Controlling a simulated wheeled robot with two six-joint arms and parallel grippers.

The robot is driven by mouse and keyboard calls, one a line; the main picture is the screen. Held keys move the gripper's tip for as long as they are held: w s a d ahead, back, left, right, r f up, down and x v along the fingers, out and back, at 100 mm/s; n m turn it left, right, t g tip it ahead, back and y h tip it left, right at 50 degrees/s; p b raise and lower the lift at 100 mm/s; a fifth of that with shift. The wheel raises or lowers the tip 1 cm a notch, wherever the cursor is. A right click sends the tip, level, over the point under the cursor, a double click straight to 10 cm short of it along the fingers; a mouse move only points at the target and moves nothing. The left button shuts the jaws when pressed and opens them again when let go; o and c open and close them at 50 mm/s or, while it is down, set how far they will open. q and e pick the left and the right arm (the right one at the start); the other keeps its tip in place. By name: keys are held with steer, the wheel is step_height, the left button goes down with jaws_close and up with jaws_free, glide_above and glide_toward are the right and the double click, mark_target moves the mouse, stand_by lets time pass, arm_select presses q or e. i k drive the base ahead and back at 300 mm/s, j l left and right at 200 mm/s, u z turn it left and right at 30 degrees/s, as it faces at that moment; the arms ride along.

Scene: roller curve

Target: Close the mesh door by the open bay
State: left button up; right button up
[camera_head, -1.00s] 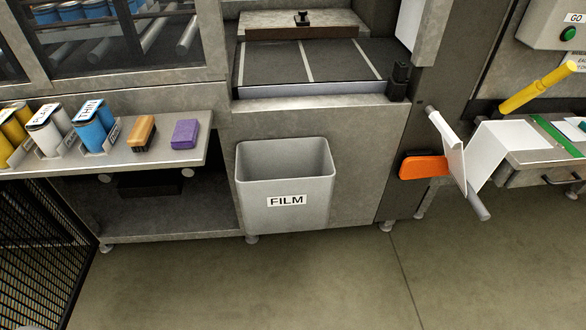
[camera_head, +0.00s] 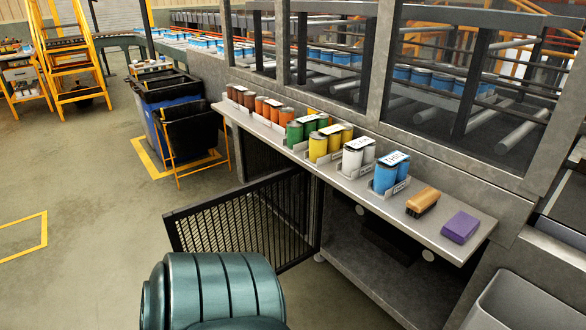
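The black mesh door (camera_head: 235,218) stands swung open in the left-middle of the head view. Its free edge points left into the aisle, and its right edge meets the dark post at the left side of the open bay (camera_head: 372,275). The bay lies under the grey shelf, with its lower deck showing. The lower right part of the door is close to a teal rounded arm link (camera_head: 215,290) of mine, which covers some floor in front. Neither of my grippers shows in this view.
The shelf (camera_head: 452,248) above the bay carries several coloured cans, a wooden brush (camera_head: 423,201) and a purple block (camera_head: 460,227). A grey bin (camera_head: 515,305) stands at the lower right. Floor left of the door is clear.

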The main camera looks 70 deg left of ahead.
mark_target(170, 218)
steer(key=k+j, duration=0.2)
steer(key=j, duration=0.35)
steer(key=k+j, duration=0.2)
steer(key=j, duration=0.35)
steer(key=k+j, duration=0.2)
steer(key=j, duration=0.4)
steer(key=k+j, duration=0.2)
steer(key=j, duration=0.35)
steer(key=k+j, duration=0.2)
steer(key=j, duration=0.35)
steer(key=k+j, duration=0.15)
steer(key=j, duration=0.4)
steer(key=k+j, duration=0.2)
steer(key=j, duration=0.35)
steer(key=k+j, duration=0.2)
steer(key=j, duration=0.35)
steer(key=k+j, duration=0.25)
steer(key=k, duration=0.15)
steer(key=k+j, duration=0.25)
steer(key=k, duration=0.2)
